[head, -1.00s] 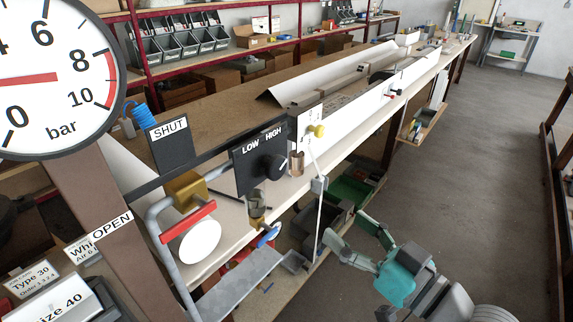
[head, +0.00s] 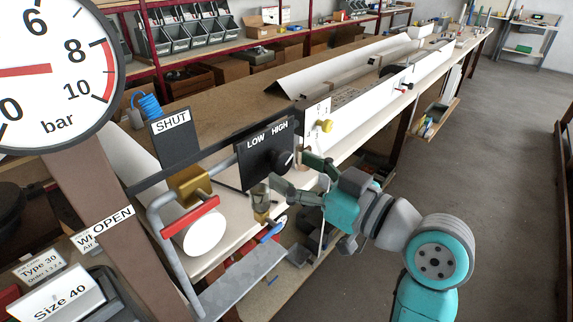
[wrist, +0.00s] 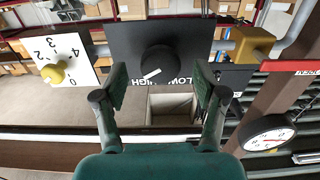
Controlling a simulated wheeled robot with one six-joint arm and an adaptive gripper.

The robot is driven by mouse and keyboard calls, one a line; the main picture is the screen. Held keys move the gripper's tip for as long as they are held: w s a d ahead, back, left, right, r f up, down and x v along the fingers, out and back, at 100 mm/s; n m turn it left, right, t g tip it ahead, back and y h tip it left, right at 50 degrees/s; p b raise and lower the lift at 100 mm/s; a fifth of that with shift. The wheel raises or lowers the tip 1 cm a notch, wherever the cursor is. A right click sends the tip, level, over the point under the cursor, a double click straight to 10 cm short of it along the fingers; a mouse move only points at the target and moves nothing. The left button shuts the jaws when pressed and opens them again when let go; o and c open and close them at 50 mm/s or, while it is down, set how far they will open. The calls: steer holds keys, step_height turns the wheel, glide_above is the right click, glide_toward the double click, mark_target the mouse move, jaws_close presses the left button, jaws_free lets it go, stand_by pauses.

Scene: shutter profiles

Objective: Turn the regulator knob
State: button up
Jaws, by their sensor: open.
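The regulator knob (head: 283,160) is a round black knob with a white mark, on a black panel (head: 252,168) lettered LOW and HIGH. In the head view the mark points up and right, towards the HIGH side. The knob also shows in the wrist view (wrist: 159,60), where the lettering is upside down. My gripper (head: 288,170) is open in front of the panel, close to the knob. In the wrist view my two fingers (wrist: 162,82) stand apart on either side of the knob's lower part, with nothing held. Whether they touch it cannot be told.
A pressure gauge (head: 75,72) in bar stands at the left. A gold valve (head: 190,183) with a red handle (head: 190,217) sits left of the panel. A yellow knob (head: 326,126) on a white plate is at its right. The floor (head: 500,190) at the right is clear.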

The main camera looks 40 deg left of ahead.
steer(key=shift+w+a, duration=0.1)
steer(key=shift+a, duration=1.1)
steer(key=c, duration=1.1)
